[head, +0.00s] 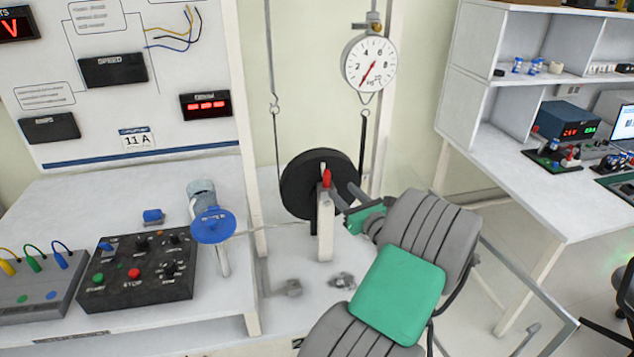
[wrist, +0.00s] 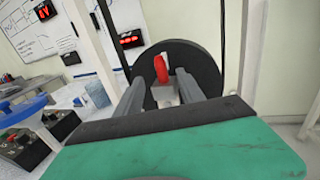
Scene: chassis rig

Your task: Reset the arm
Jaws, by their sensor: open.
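My gripper (head: 343,192) is at the middle of the bench rig in the head view, with its fingers reaching toward a small red knob (head: 326,179) on top of a pale post (head: 325,228). In the wrist view the two grey fingers (wrist: 158,90) stand apart, with the red knob (wrist: 160,68) showing between and beyond them. I cannot tell if they touch it. A black wheel (head: 302,180) stands upright right behind the post, and it also fills the background in the wrist view (wrist: 200,62).
A round dial gauge (head: 369,62) hangs above the wheel from a pale frame. A blue disc (head: 213,225) and a black control box (head: 138,268) are to the left. A desk with instruments (head: 566,190) stands at the right.

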